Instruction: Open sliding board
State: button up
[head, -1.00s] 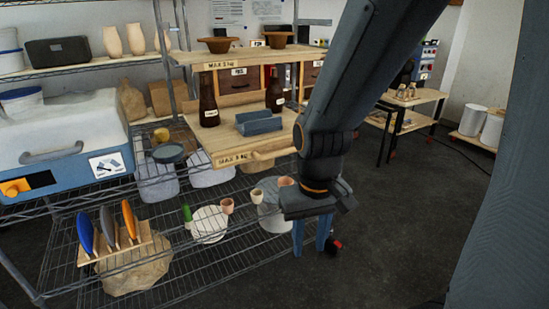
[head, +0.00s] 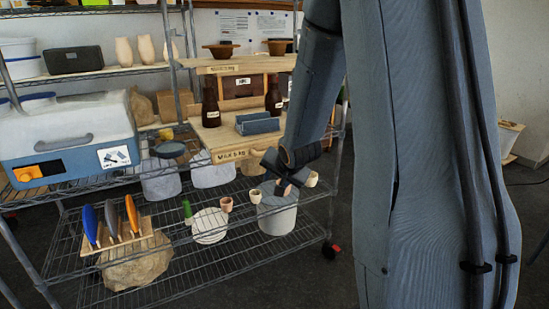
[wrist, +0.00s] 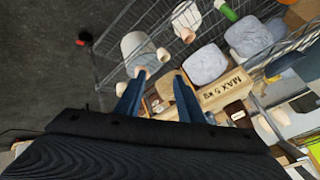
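The sliding board (head: 220,137) is a light wooden board at mid-height on the wire rack, with a "MAX 5 kg" label on its front edge. Two dark bottles (head: 211,108) and a blue-grey block (head: 257,123) stand on it. My gripper (head: 284,188) is just right of and below the board's front edge. In the wrist view, its two blue fingers (wrist: 158,95) are apart with nothing held between them. The board's labelled front (wrist: 228,88) shows right of the fingers, with no contact visible. My arm hides the board's right end in the head view.
An upper board (head: 235,66) carries brown bowls. Small cups and a grey container (head: 277,212) stand on the lower wire shelf near my gripper. A blue-and-white box (head: 70,145) is at left. Open floor lies in front of the rack.

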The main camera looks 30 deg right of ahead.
jog(key=w+d+m+t+b, duration=0.1)
jog(key=w+d+m+t, duration=0.1)
jog(key=w, duration=0.4)
jog(key=w+d+m+t+y+b, duration=0.1)
jog(key=w+d+m+t, duration=0.1)
jog(key=w, duration=0.4)
jog(key=w+d+m+t, duration=0.3)
jog(key=w+d, duration=0.2)
jog(key=w, duration=0.2)
jog(key=shift+d+m+y+b, duration=0.3)
jog(key=shift+d+y+b, duration=0.1)
grip_shut()
